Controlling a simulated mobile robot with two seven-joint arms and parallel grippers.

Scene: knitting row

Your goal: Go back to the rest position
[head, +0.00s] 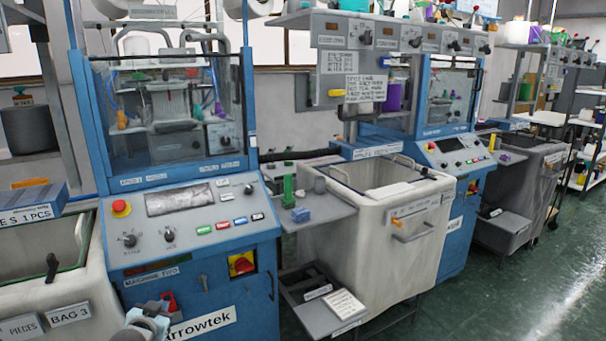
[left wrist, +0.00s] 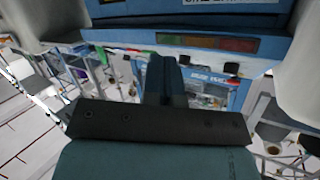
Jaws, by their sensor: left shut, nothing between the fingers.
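My left gripper (head: 148,318) shows at the bottom edge of the head view, in front of the lower front of the blue knitting machine labelled "MACHINE TWO" (head: 262,262). Most of its arm is cut off by the frame. In the left wrist view the two fingers (left wrist: 166,72) are closed together with nothing between them. The machine's blue front with its dark, coloured display strip (left wrist: 208,43) lies beyond the fingertips, apart from them. My right gripper is in neither view.
The machine's control panel (head: 190,218) has a red emergency button (head: 121,208). Bag 3 bin (head: 80,290) stands at left. A grey side shelf (head: 322,209) and a large pale bin (head: 372,250) stand at right. The green floor (head: 510,290) is open at the lower right.

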